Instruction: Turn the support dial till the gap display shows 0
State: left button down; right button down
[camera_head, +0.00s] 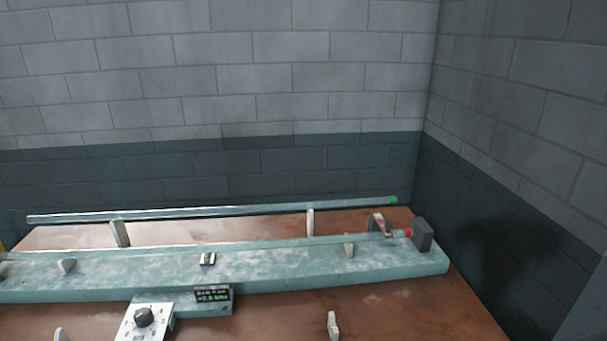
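The support dial is a dark round knob (144,317) on a white marked plate (130,328), in front of the long pale green bench (120,286) at the lower left. The gap display (213,294) is a small black panel on the bench's front edge, right of the dial. It shows two lines of small green text; the lower line looks like +2.5 with a unit, and the upper line is too small to read surely. Neither of my grippers is in view.
A long glass tube (200,215) rests on two upright supports (120,233) behind the bench. Another thin tube lies along the bench towards a dark block (422,234) at its right end. Small pegs (333,325) stand on the brown table (400,310), whose front right is mostly clear.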

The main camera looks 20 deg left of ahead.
aim_at(143, 317)
jog(key=j+u, duration=0.15)
jog(key=u, duration=1.3)
